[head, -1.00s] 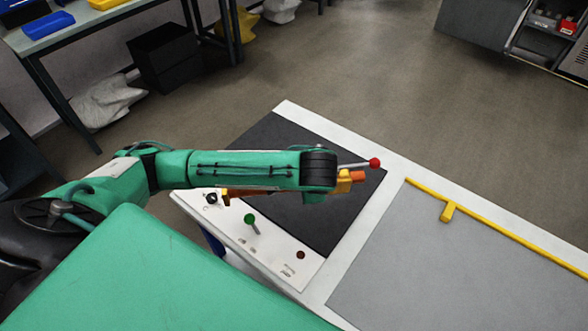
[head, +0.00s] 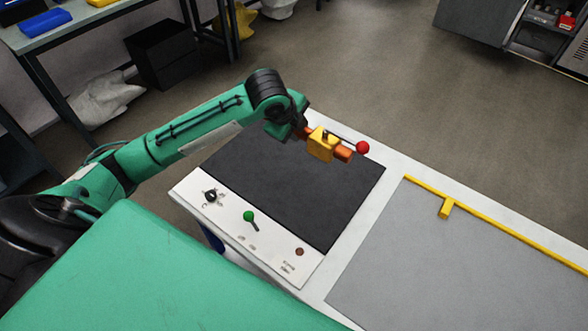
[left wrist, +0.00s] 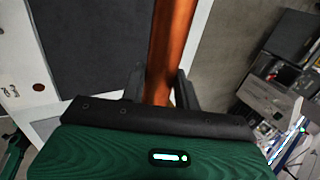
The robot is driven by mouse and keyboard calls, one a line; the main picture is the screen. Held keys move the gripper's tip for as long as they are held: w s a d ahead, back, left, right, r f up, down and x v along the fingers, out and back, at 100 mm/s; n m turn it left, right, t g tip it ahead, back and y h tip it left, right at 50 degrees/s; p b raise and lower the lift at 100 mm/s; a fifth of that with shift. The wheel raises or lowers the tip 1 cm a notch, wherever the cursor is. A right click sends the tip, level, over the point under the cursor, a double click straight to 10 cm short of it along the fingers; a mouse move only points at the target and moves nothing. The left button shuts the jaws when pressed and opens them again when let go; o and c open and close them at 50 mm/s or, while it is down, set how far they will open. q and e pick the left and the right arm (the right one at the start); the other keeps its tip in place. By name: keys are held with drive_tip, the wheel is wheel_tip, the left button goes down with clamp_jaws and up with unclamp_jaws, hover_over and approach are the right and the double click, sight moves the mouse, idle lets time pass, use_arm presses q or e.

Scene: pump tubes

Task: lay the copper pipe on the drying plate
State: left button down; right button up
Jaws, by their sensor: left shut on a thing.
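The copper pipe (head: 343,153) is orange-brown, with a yellow block on it and a thin grey lever ending in a red ball (head: 362,147). My left gripper (head: 303,131) is shut on the pipe. In the left wrist view the pipe (left wrist: 172,45) runs up from between the dark fingers of the gripper (left wrist: 160,88). The pipe is over the far right part of the dark square plate (head: 270,188), apparently above it. I take this to be the drying plate; its surface looks bare. My right gripper is out of view.
A white panel along the plate's near edge carries a black knob (head: 210,196), a green-tipped lever (head: 249,216) and a brown button (head: 299,252). To the right lies a grey surface (head: 450,265) with a yellow rail (head: 500,232) along its far edge. The grey surface is clear.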

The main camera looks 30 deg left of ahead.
use_arm(q)
wheel_tip(320, 180, down, 19)
drive_tip(key=shift+p, duration=0.65)
drive_tip(key=c, duration=1.4)
unclamp_jaws()
drive_tip(key=shift+f, duration=0.15)
drive_tip(key=shift+c, duration=0.2)
drive_tip(key=shift+o, duration=0.6)
drive_tip(key=shift+s+r, duration=0.15)
drive_tip(key=shift+r, duration=0.1)
drive_tip(key=v, duration=1.1)
drive_tip(key=shift+s+r+b, duration=0.15)
drive_tip(key=shift+r+b, duration=0.15)
drive_tip(key=shift+b, duration=0.05)
